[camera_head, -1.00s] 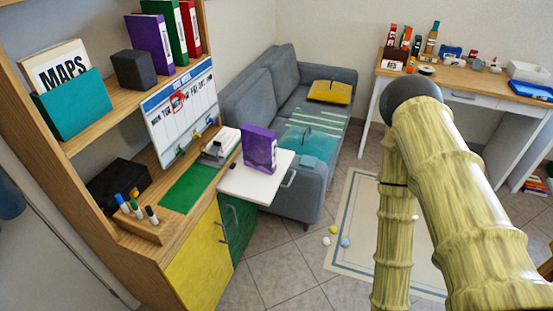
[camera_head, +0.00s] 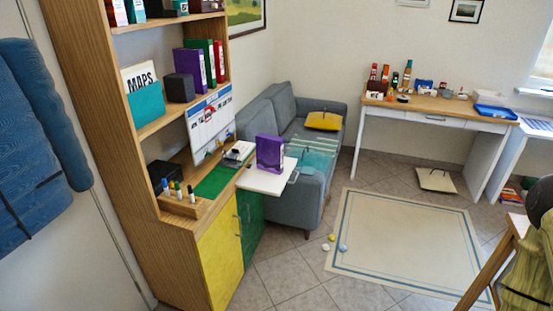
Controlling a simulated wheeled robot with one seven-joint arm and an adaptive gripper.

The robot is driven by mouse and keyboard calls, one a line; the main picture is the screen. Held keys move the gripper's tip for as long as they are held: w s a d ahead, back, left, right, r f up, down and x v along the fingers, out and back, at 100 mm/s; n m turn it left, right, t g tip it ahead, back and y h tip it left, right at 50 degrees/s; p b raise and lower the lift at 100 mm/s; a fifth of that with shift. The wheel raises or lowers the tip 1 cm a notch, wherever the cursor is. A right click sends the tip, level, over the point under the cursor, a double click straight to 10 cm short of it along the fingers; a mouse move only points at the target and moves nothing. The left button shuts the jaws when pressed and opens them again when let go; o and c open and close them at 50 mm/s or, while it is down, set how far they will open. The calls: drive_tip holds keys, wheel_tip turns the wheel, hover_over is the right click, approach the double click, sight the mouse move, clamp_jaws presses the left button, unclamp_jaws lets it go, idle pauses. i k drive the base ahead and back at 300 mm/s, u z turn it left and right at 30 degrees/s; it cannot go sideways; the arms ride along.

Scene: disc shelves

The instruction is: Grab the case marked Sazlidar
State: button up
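I cannot read the name Sazlidar on anything in view, so I cannot tell which thing is the case. A purple box-like holder (camera_head: 269,153) stands upright on a white fold-out board beside the shelf unit; any lettering on it is too small to read. Purple, green and red binders (camera_head: 205,60) stand on a shelf of the unit. Coloured upright items (camera_head: 130,10) on the top shelf are cut off by the frame's top edge.
The wooden shelf unit (camera_head: 100,130) stands at left, with the white board (camera_head: 265,181) jutting out. A grey sofa (camera_head: 300,205) is behind it and a desk (camera_head: 430,105) at the back right. A rug (camera_head: 410,235) lies on open floor; small balls (camera_head: 327,247) lie near its left edge.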

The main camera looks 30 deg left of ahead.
sight(270, 149)
drive_tip(key=u, duration=0.6)
drive_tip(key=i, duration=0.55)
drive_tip(key=u, duration=0.75)
drive_tip(key=i, duration=0.65)
drive_tip(key=z, duration=0.1)
